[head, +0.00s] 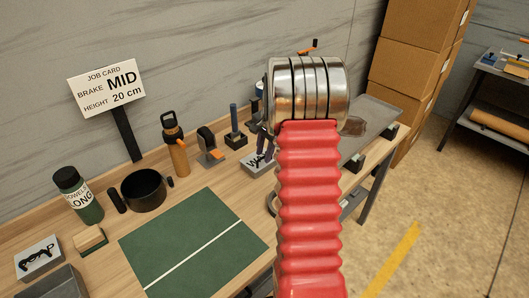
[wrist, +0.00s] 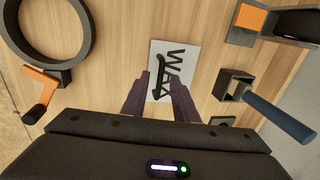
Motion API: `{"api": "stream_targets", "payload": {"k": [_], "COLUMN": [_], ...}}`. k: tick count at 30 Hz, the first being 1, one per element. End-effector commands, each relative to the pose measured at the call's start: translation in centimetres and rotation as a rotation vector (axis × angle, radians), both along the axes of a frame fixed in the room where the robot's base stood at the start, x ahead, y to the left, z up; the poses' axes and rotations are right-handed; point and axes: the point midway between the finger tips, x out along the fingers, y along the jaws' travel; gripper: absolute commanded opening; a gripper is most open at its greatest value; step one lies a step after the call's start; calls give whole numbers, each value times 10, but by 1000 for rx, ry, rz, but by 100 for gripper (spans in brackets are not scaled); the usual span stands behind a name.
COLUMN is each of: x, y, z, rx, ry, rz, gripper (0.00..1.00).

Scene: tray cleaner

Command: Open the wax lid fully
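The wax lid (wrist: 159,48) is a light grey square panel marked WAX, with a thin black handle (wrist: 161,72) across it. It lies flat and looks closed in the wrist view. In the head view the grey wax box (head: 252,166) stands on the bench, partly hidden by my red arm. My gripper (wrist: 160,82) has two dark purple fingers spread apart near the lid's lower part in the wrist view. The handle shows between the fingertips, with no clear contact. The fingers' height above the lid is hard to tell.
A dark ring (wrist: 83,38) with an orange-handled part stands left of the lid in the wrist view. A holder with a blue-handled tool (wrist: 280,115) stands right. A bottle (head: 174,150) and a green mat (head: 180,245) are on the bench.

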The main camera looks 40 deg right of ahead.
Motion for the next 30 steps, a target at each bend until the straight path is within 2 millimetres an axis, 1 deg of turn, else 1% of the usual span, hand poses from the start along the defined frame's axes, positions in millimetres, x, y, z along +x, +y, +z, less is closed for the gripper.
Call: {"api": "stream_targets", "payload": {"k": [1,2,12,30], "x": [0,0,0,0], "y": [0,0,0,1], "z": [0,0,0,0], "rx": [0,0,0,0], "ry": [0,0,0,0], "rz": [0,0,1,1], "gripper": [26,24,0,0]}}
